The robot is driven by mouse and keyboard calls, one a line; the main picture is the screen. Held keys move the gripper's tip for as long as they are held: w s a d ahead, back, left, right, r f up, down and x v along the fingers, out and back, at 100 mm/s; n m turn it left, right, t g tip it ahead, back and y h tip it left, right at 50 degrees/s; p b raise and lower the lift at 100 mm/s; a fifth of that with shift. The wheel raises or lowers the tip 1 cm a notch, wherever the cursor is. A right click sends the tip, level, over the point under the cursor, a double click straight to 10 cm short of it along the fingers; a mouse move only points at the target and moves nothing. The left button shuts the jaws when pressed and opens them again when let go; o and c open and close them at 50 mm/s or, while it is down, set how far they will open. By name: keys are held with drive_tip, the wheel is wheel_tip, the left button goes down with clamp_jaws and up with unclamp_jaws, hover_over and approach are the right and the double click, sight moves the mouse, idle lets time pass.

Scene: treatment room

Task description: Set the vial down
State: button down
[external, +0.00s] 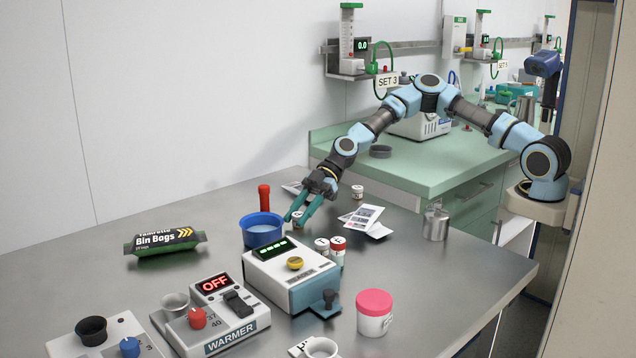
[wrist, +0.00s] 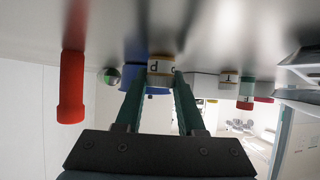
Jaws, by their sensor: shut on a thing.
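My gripper (external: 294,222) reaches down over the steel table, its green fingers shut on a small white-labelled vial (external: 297,215). In the wrist view, which looks upside down, the vial (wrist: 161,68) sits between the fingertips (wrist: 160,80), with a yellowish band and dark letters on its label. It is very close to the table top; I cannot tell whether it touches. Two more vials, one white-capped (external: 321,245) and one with red on it (external: 337,250), stand to the right, by the device. Another small vial (external: 357,192) stands farther back.
A blue bowl (external: 262,241) is just left of my gripper, with a red cylinder (external: 264,197) behind it. A device with a green display (external: 290,268) stands in front. Leaflets (external: 363,218) lie to the right. The table is clear towards the steel cup (external: 435,226).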

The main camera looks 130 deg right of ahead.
drive_tip(key=c, duration=0.5)
unclamp_jaws()
drive_tip(key=b+v, duration=0.1)
drive_tip(key=v, duration=1.1)
drive_tip(key=shift+b, duration=0.4)
